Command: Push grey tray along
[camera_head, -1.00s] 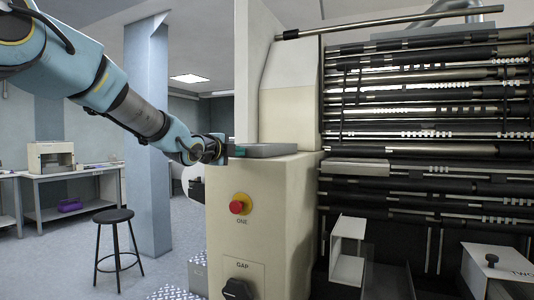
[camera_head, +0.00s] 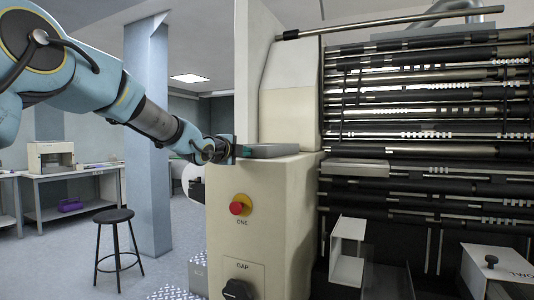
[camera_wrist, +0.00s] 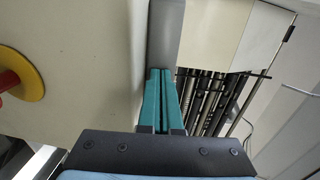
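The grey tray (camera_head: 274,150) lies flat on top of the cream machine cabinet, close to its upright panel. In the wrist view the tray (camera_wrist: 165,34) is a grey block straight ahead of my fingertips. My gripper (camera_head: 241,150) is at the tray's left end, level with it. In the wrist view its two teal fingers (camera_wrist: 160,78) lie together, shut with nothing between them. Their tips meet or nearly meet the near end of the tray; exact contact cannot be told.
The cream cabinet (camera_head: 225,185) carries a red button (camera_head: 237,207) below the tray, and a black knob. Its upright panel (camera_head: 250,75) rises behind the tray. Dark rollers (camera_head: 430,140) fill the machine to the right. A black stool (camera_head: 114,216) stands at left.

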